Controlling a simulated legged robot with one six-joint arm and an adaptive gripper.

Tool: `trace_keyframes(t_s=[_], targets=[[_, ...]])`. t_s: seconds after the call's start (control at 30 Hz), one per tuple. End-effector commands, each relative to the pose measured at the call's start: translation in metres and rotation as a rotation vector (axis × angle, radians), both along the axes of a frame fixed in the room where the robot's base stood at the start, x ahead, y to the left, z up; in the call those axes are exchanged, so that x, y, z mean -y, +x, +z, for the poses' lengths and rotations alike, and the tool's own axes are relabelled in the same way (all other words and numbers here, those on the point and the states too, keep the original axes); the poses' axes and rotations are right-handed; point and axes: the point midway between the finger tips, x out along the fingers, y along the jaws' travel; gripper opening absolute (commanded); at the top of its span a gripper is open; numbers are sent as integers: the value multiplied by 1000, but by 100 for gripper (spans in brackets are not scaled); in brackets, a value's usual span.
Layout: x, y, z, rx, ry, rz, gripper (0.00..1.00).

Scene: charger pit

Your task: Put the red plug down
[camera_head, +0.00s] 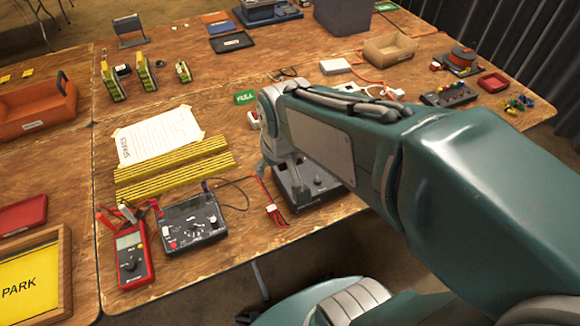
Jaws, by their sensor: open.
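A small red-and-white plug (272,209) lies on the wooden table near its front edge, with thin red leads running from it. My gripper (281,177) is open above the table, just up and right of this plug and apart from it in the picture. A dark box-shaped device (320,192) with knobs sits behind and below my gripper and is partly hidden by my arm. I cannot see anything held between the fingers.
A red multimeter (130,256) and a dark meter box (190,222) with leads stand left of the plug. Yellow-black striped strips (175,170) and a white sheet (158,138) lie behind them. Bare wood shows left of the plug. The table's front edge is close.

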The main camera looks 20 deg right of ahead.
Motion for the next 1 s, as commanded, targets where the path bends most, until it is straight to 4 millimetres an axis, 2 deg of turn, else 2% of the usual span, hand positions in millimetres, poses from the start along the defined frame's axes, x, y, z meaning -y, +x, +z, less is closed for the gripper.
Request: trace_keyframes(t_s=[0.03, 0.2, 0.4, 1.0], targets=[[0, -11, 13, 37, 0, 0, 76], [0, -45, 43, 132, 0, 0, 76], [0, -72, 59, 197, 0, 0, 76], [0, -75, 60, 205, 0, 0, 76]])
